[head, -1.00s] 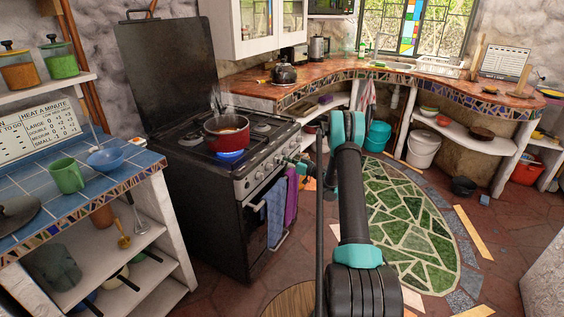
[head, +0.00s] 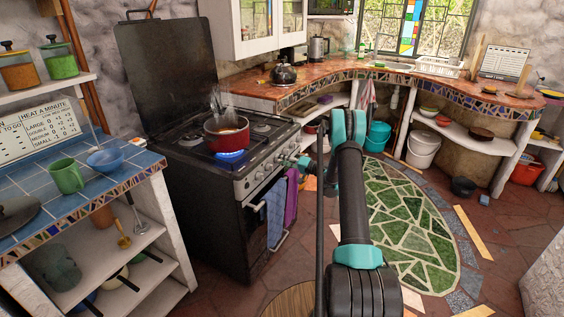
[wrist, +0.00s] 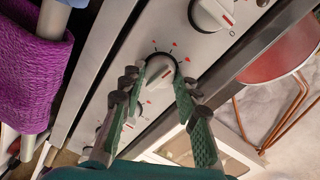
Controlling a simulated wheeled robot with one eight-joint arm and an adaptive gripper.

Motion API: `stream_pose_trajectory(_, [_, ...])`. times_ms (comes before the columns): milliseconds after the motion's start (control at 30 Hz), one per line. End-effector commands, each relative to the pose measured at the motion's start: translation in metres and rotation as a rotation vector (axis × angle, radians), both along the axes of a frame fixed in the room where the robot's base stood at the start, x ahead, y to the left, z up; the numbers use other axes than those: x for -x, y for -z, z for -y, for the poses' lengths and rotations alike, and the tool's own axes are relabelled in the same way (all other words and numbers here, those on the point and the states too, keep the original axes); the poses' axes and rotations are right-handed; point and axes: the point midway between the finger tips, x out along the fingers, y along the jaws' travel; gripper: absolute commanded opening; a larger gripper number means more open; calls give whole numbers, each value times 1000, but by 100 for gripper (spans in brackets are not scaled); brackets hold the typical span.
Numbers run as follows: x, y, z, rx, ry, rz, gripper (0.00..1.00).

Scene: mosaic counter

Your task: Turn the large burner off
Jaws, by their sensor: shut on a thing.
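The black stove (head: 205,205) stands at the left with its lid up. A red pot (head: 226,140) sits on a front burner, with steam rising from it. A blue flame (head: 231,155) burns under the pot. My gripper (head: 297,162) is at the stove's front panel, partly small and hard to make out in the head view. In the wrist view its green fingers (wrist: 163,75) are shut on a white control knob (wrist: 158,73), one on each side. Red marks ring this knob. Another knob (wrist: 212,12) shows at the top of the wrist view.
A purple towel (head: 291,195) and a blue towel (head: 275,210) hang on the oven rail close to my gripper. A tiled counter (head: 130,172) stands left of the stove. The floor around the green mosaic (head: 405,215) is mostly open.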

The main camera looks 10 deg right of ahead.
Motion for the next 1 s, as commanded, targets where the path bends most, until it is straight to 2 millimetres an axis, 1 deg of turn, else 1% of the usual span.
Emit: stream_pose_trajectory(1000, [-2, 3, 3, -567, 3, -780, 2])
